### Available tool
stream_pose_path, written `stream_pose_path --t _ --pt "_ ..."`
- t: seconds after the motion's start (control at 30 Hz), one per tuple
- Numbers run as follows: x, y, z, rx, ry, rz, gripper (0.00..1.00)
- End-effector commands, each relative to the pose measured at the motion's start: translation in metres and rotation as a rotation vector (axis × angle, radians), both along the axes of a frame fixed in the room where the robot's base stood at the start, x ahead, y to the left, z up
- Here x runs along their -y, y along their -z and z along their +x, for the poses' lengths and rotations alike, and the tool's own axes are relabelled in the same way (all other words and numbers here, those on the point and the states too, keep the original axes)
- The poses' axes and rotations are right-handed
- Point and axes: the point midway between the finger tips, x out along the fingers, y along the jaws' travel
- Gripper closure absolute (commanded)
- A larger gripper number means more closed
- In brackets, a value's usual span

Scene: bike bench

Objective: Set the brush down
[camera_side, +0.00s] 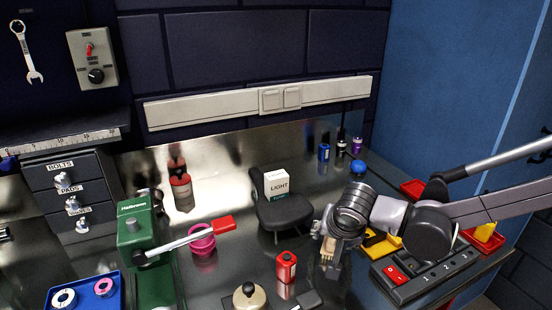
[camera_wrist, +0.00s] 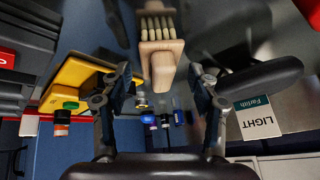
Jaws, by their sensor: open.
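The brush (camera_wrist: 160,45) has a pale wooden body with rows of bristles. It shows at the top middle of the wrist view, its handle end pointing toward my gripper. My gripper (camera_wrist: 163,78) is open, with one finger to each side of the handle end and a gap visible on both sides. In the side view my gripper (camera_side: 332,246) is low over the bench at the right, and the brush (camera_side: 328,256) shows as a small pale piece at its jaws. I cannot tell whether the brush rests fully on the bench.
A red canister (camera_side: 286,267) is nearby. A yellow item (camera_side: 382,247) and a black switch strip (camera_side: 418,278) lie right.

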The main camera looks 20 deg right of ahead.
Motion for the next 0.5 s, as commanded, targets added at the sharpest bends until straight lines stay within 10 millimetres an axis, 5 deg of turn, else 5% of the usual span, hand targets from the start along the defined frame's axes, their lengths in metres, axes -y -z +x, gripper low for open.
stream_pose_path --t 0.5 --pt "-0.022 -0.072 -0.041 0.000 -0.003 -0.001 0.39"
